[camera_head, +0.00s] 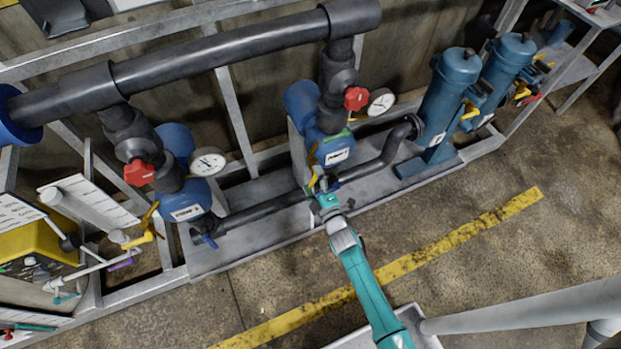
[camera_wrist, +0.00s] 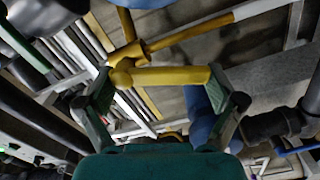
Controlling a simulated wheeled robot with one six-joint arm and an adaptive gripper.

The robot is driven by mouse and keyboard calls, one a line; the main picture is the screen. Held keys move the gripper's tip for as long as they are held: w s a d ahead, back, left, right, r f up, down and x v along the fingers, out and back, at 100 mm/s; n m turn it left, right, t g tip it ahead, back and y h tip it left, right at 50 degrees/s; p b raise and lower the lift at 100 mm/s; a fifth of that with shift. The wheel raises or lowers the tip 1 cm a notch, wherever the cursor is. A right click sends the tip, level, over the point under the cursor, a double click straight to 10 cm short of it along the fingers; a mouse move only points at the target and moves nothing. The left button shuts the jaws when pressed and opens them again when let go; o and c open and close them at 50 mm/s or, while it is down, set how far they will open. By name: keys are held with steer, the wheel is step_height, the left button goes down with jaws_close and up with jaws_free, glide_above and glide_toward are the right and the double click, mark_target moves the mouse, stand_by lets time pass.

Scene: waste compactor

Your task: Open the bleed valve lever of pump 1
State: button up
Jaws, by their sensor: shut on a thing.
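Two blue pumps stand in the head view, one at the right (camera_head: 330,148) and one at the left (camera_head: 187,200). Their white labels are too small to read surely. My gripper (camera_head: 325,193) is low in front of the right pump, close to a yellow lever (camera_head: 312,180) at its base. In the wrist view a yellow lever (camera_wrist: 170,77) lies crosswise between my two fingers, which stand wide apart and are shut on it at its ends. My gripper hides part of the fittings there in the head view.
A black pipe (camera_head: 265,215) runs low between the pumps. Red valve handles (camera_head: 356,98) and a gauge (camera_head: 381,102) sit above. Blue cylinders (camera_head: 448,95) stand at right. A blue-handled valve (camera_wrist: 298,148) is right of my gripper.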

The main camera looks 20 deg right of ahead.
steer(key=shift+d+f+n, duration=0.15)
steer(key=shift+d+n, duration=0.15)
steer(key=shift+n, duration=0.75)
steer(key=shift+d+f+n, duration=0.15)
steer(key=shift+d+n, duration=0.1)
steer(key=shift+n, duration=0.8)
steer(key=o, duration=1.3)
steer(key=shift+o, duration=0.2)
steer(key=s, duration=1.2)
